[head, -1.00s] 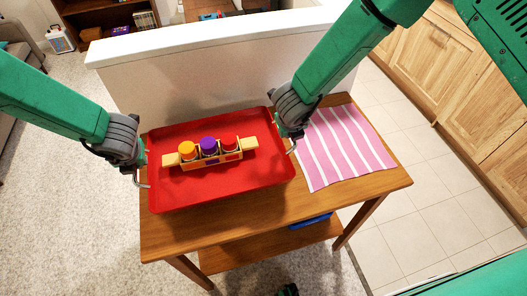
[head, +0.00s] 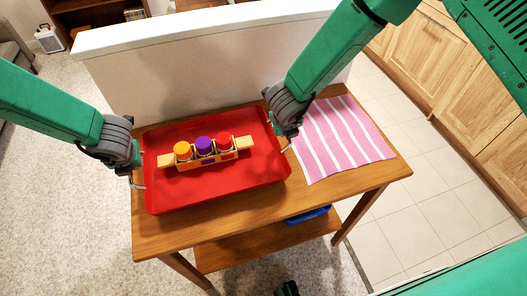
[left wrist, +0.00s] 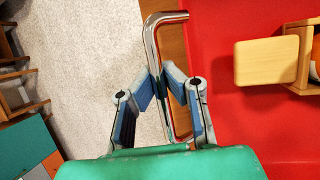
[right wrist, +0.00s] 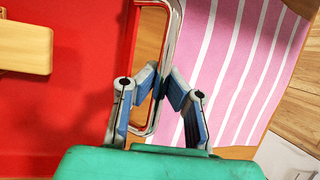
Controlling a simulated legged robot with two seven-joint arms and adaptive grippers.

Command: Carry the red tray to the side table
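The red tray (head: 224,195) is level over a wooden table (head: 230,232); I cannot tell whether it touches the top. It has a metal handle at each side. My left gripper (head: 140,168) is shut on the left handle (left wrist: 152,45). My right gripper (head: 288,138) is shut on the right handle (right wrist: 172,35). On the tray stands a wooden carrier (head: 209,160) with yellow, purple and red lidded jars. I cannot tell which table is the side table.
A pink striped cloth (head: 340,138) lies on the table just right of the tray. A white low wall (head: 200,75) stands behind the table. A blue object (head: 309,215) is on the lower shelf. Wooden cabinets (head: 462,95) line the right; carpet (head: 60,190) is free at left.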

